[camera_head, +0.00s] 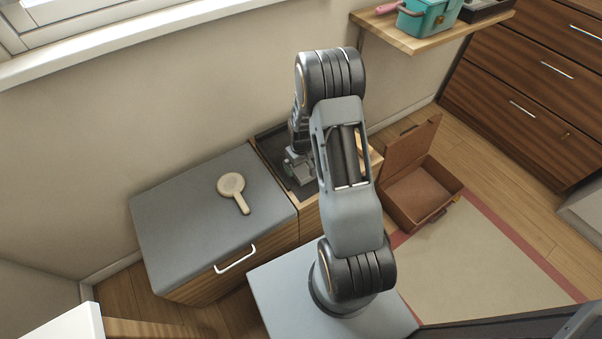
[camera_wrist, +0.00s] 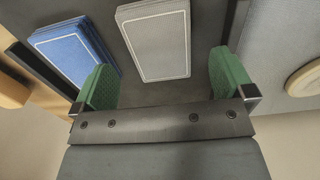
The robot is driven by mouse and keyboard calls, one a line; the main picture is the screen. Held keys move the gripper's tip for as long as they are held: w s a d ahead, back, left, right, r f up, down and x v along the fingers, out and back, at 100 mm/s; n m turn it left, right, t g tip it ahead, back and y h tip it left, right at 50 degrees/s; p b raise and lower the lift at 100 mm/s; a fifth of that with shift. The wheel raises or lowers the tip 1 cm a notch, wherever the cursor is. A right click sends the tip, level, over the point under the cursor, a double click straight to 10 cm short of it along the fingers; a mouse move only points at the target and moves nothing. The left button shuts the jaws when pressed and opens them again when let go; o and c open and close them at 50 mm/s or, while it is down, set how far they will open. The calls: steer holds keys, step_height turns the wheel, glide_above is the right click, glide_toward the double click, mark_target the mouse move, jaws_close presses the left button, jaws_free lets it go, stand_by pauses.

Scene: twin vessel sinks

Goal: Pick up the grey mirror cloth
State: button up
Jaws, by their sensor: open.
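The grey mirror cloth (camera_wrist: 157,42) is a folded flat rectangle with a pale stitched border. It lies on a dark surface in the wrist view, just beyond and between the fingertips. My gripper (camera_wrist: 164,80) is open, with one green finger pad on each side and nothing between them. In the head view my gripper (camera_head: 299,168) is low over the dark tray-like recess (camera_head: 269,143) beside the grey-topped cabinet. I cannot make out the cloth there; my arm hides much of that area.
A folded blue cloth (camera_wrist: 75,52) lies left of the grey one, near the left finger. A pale paddle-shaped object (camera_head: 232,187) lies on the grey cabinet top (camera_head: 180,220). An open brown case (camera_head: 425,192) stands on the floor. A wooden shelf (camera_head: 400,38) holds a teal box (camera_head: 428,17).

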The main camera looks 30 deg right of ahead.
mark_target(301, 170)
step_height(301, 170, down, 3)
steer(key=shift+b, duration=0.3)
steer(key=shift+r, duration=0.1)
steer(key=c, duration=1)
steer(key=shift+r, duration=0.1)
steer(key=shift+r+p, duration=0.35)
steer(key=shift+r, duration=0.2)
steer(key=r, duration=0.1)
steer(key=r+p, duration=0.1)
steer(key=shift+s+r, duration=0.25)
steer(key=shift+r, duration=0.1)
steer(key=s+r, duration=0.1)
steer(key=s+r+p, duration=0.1)
steer(key=r, duration=0.1)
steer(key=s+r, duration=0.2)
steer(key=shift+s+d+p, duration=0.1)
steer(key=shift+d+p, duration=0.15)
steer(key=shift+p, duration=0.15)
steer(key=shift+s+d+r+p, duration=0.25)
steer(key=shift+s+r, duration=0.4)
steer(key=shift+s, duration=0.9)
steer(key=shift+s+d+r+p, duration=0.1)
steer(key=shift+s+r+p, duration=0.2)
steer(key=shift+s+r, duration=0.85)
steer(key=shift+s+d+r+p, duration=0.2)
steer(key=shift+s+p, duration=0.1)
steer(key=shift+s, duration=1.7)
